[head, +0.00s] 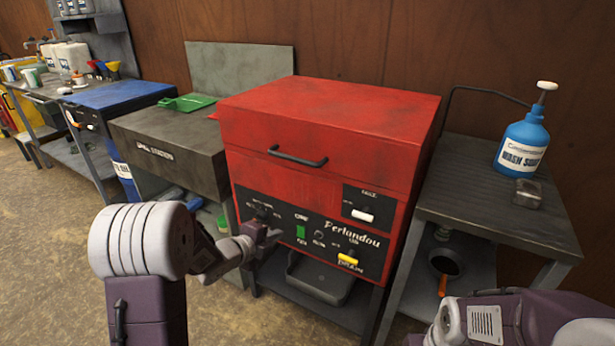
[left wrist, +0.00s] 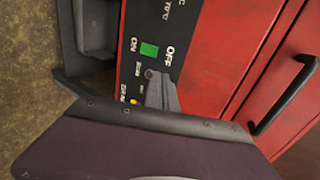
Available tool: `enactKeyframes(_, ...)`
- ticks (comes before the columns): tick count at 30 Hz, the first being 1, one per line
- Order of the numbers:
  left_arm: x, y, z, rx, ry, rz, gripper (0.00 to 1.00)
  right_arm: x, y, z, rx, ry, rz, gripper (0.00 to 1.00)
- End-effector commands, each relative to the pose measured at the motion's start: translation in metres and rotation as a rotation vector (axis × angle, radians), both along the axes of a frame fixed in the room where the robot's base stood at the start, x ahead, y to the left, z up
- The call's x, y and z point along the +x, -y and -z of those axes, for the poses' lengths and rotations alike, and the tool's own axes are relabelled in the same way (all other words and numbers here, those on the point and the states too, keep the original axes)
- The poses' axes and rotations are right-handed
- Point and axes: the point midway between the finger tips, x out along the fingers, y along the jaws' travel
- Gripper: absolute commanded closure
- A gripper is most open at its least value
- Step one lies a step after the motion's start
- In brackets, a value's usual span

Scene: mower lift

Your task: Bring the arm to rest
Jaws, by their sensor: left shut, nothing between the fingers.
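My left gripper (head: 268,236) is shut and empty. It is in front of the black control panel (head: 320,258) of the red machine (head: 300,150), left of the green switch (head: 300,232). In the left wrist view its fingertips (left wrist: 155,80) overlap the panel near the OFF label, beside the green switch (left wrist: 149,50); I cannot tell whether they touch. My left arm (head: 140,240) reaches in from the lower left of the head view. My right arm (head: 530,318) lies across the lower right corner; its gripper is not in view.
A handle (head: 298,158) juts from the red machine's lid. A grey tray (head: 320,278) sits below the panel. On the right, a metal table (head: 480,190) bears a blue pump bottle (head: 522,148). A dark parts station (head: 165,145) stands left. Open floor (head: 45,260) lies at the left.

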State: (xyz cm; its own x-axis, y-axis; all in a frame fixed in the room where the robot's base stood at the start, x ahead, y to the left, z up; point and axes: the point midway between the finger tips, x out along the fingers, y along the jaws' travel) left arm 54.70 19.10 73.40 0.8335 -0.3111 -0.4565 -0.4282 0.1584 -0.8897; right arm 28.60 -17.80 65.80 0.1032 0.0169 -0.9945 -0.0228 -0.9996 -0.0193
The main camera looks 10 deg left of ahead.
Motion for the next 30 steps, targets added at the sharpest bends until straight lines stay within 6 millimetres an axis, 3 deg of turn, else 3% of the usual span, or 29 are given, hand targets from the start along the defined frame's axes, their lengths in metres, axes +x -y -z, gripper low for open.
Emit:
enactKeyframes(4,0.000,0.037,-0.032,0.010,0.062,0.071,1.00,0.000,0.000,0.000,0.000,0.000,0.000,1.00)
enactKeyframes(6,-0.014,0.053,-0.051,-0.025,0.037,0.003,1.00,0.000,0.000,0.000,0.000,0.000,0.000,1.00)
enactKeyframes(11,-0.077,0.024,-0.007,-0.318,-0.340,-0.496,1.00,0.000,0.000,0.000,0.000,0.000,0.000,1.00)
enactKeyframes(15,-0.146,0.010,0.035,-0.544,-0.627,-0.913,1.00,0.000,0.000,0.000,0.000,0.000,0.000,1.00)
enactKeyframes(21,-0.245,0.012,0.074,-0.768,-0.950,-1.501,1.00,0.000,0.000,0.000,0.000,0.000,0.000,1.00)
enactKeyframes(23,-0.264,0.014,0.076,-0.823,-0.994,-1.670,1.00,0.000,0.000,0.000,0.000,0.000,0.000,1.00)
enactKeyframes(24,-0.262,0.013,0.048,-0.835,-0.985,-1.673,1.00,-0.001,0.000,-0.028,0.000,-0.002,0.000,1.00)
enactKeyframes(30,-0.261,0.013,-0.022,-0.830,-0.984,-1.665,1.00,0.000,0.000,-0.099,0.000,0.001,0.000,1.00)
